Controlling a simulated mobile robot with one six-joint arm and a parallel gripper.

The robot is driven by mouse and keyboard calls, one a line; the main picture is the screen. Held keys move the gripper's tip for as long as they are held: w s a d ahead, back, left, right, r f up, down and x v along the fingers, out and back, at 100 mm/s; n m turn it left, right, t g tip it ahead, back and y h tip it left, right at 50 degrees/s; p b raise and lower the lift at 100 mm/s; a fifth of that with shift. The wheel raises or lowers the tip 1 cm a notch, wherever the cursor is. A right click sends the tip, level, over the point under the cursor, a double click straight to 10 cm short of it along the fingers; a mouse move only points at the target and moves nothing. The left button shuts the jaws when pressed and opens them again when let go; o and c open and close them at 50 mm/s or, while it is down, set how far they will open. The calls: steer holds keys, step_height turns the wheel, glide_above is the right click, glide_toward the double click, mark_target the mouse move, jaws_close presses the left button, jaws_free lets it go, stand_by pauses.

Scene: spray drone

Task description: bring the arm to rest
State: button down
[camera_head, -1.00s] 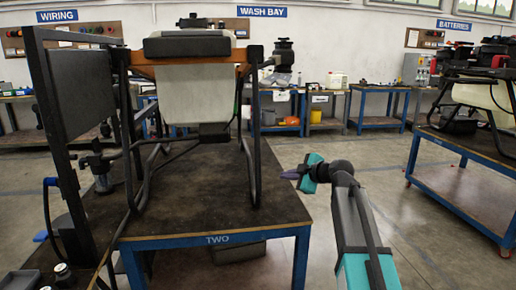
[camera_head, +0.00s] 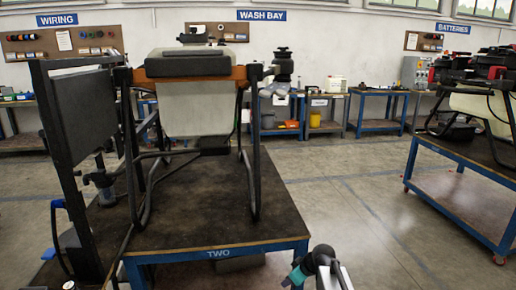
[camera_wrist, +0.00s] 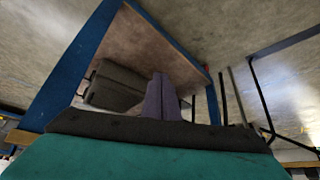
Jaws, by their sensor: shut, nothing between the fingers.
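My gripper shows in the wrist view (camera_wrist: 161,85) as purple fingers closed together with nothing between them, above a dark and teal housing. The fingers cannot be made out there. The spray drone (camera_head: 190,105), with a pale tank and black legs, stands on this bench, apart from my arm.
In the wrist view a dark case (camera_wrist: 115,87) sits beyond the fingers on the bench's lower shelf, near a blue leg (camera_wrist: 72,70). Another bench (camera_head: 465,205) with a drone stands at the right. The floor between the benches (camera_head: 345,200) is clear.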

steer(key=s+d+f+m+g+h+p, duration=0.1)
steer(key=s+f, duration=0.4)
steer(key=s, duration=0.9)
steer(key=s+d+f+m+g+h+p, duration=0.2)
steer(key=s+f+m+g+p, duration=0.3)
steer(key=s, duration=1)
steer(key=s+d+f+m+g+h+p, duration=0.1)
steer(key=s+d+f+m+g+p, duration=0.2)
steer(key=s, duration=1.1)
step_height(320, 180, down, 4)
steer(key=shift+s+r+g+h+p, duration=0.1)
steer(key=shift+s+g+h+p, duration=0.15)
steer(key=shift+p, duration=0.75)
steer(key=c, duration=1.9)
jaws_free()
steer(key=shift+o, duration=0.2)
steer(key=shift+a, duration=0.1)
steer(key=shift+a, duration=0.1)
